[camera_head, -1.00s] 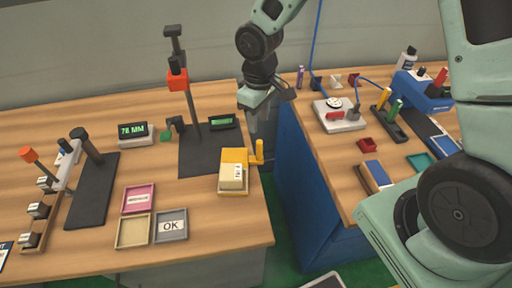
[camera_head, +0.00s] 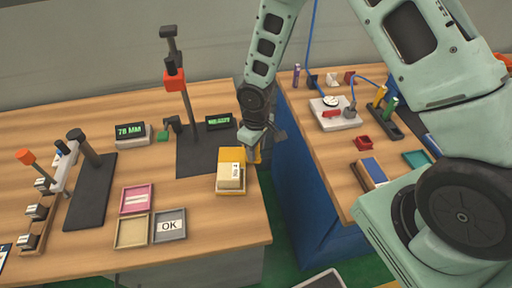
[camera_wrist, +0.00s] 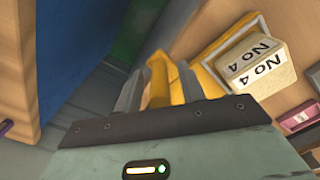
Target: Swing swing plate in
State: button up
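The yellow swing plate (camera_head: 231,155) sits at the right edge of the left table, with its upright handle at its right side. In the wrist view the yellow handle (camera_wrist: 159,82) stands between my gripper's fingers (camera_wrist: 168,88). The fingers look apart, one on each side of it; firm contact does not show. In the head view my gripper (camera_head: 255,150) is down at the handle and mostly hides it. A cream block marked No 4 (camera_wrist: 257,68) rests in the light holder (camera_head: 231,192) in front of the plate; the block also shows in the head view (camera_head: 230,175).
A dark stand with an orange clamp (camera_head: 176,80) rises left of the plate. Pink (camera_head: 137,187), tan (camera_head: 132,243) and grey OK (camera_head: 169,239) trays lie at the front. A blue-sided table (camera_head: 300,185) stands to the right, across a narrow gap.

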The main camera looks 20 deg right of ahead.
aim_at(244, 167)
grip_shut()
